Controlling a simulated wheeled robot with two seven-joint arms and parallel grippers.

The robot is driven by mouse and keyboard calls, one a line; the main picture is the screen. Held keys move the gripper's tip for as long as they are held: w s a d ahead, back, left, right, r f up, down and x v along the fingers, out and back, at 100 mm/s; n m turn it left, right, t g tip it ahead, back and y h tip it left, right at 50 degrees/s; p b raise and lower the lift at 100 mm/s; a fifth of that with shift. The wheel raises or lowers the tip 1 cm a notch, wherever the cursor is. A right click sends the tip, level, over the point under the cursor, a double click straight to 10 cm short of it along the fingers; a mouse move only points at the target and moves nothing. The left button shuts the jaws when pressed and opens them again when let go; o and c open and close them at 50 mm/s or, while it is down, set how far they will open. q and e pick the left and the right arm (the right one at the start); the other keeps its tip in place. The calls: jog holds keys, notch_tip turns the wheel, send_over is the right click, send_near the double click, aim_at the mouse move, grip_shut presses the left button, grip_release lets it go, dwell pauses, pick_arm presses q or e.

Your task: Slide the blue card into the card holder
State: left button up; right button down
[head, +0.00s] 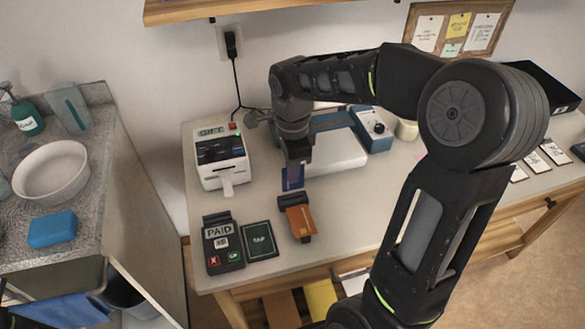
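The blue card (291,181) hangs below my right gripper (297,162), which appears shut on its upper part. The card is roughly upright over the pale table. Nearer the camera is a small dark holder (304,238) with an orange-brown card (300,220) in it. It is the likeliest card holder here. The blue card is beyond it and apart from it in the picture. The fingertips are small and partly merge with the dark wrist. My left gripper is not in view.
A payment terminal (222,243) reading "PAID" and a dark green pad (260,241) lie left of the holder. A white printer (218,158) stands behind them. A blue-and-white machine (335,140) is behind the gripper. My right arm covers much of the table's right side.

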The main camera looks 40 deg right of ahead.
aim_at(292, 186)
jog(key=shift+f+b, duration=0.65)
jog(key=shift+f, duration=0.55)
jog(key=shift+f+b, duration=1.2)
jog(key=shift+f, duration=0.3)
dwell(0.5)
jog(key=c, duration=1.6)
grip_release()
notch_tip(292, 186, up, 8)
jog(key=shift+f, duration=0.1)
